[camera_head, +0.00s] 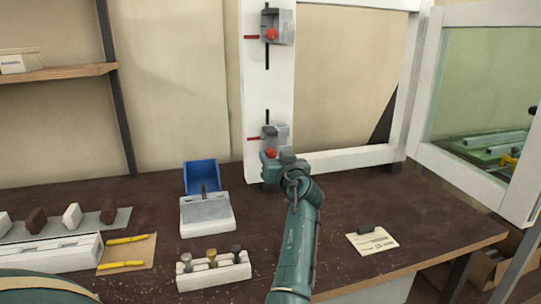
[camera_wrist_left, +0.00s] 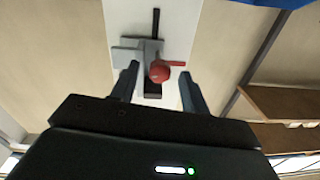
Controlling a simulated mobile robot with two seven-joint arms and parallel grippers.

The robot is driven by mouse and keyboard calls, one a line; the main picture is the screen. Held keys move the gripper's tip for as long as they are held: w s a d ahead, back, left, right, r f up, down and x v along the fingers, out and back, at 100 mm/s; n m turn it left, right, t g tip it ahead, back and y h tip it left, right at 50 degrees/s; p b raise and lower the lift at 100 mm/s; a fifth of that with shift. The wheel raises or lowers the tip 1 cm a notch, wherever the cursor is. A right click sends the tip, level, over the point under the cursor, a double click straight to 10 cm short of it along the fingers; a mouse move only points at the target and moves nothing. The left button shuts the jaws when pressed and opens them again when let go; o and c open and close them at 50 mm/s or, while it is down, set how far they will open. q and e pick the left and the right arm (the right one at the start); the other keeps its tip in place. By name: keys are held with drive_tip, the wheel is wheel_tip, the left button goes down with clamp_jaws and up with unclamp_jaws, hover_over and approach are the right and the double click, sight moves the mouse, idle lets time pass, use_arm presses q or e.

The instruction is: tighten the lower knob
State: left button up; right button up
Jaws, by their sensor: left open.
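The lower knob (camera_head: 270,153) is red and sits on the lower grey clamp (camera_head: 275,134) on the white upright profile (camera_head: 263,90). In the left wrist view the red knob (camera_wrist_left: 159,71) shows between the two dark fingertips, with a short red handle or pointer on its right. My left gripper (camera_head: 271,165) is at the lower clamp, just below and in front of the knob, and is open. Whether a finger touches the knob cannot be told. The gripper hides part of the clamp's underside. My right gripper is not in view.
An upper clamp with a red knob (camera_head: 271,34) sits higher on the profile. On the bench are a blue bin (camera_head: 201,175), a grey box (camera_head: 207,214), a white holder (camera_head: 214,276) with several pegs, and a card (camera_head: 372,242). A white-framed panel (camera_head: 432,95) stands at right.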

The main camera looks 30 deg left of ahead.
use_arm(q)
drive_tip(key=shift+w+a, duration=0.1)
drive_tip(key=shift+w, duration=0.05)
drive_tip(key=shift+c, duration=0.4)
drive_tip(key=c, duration=0.9)
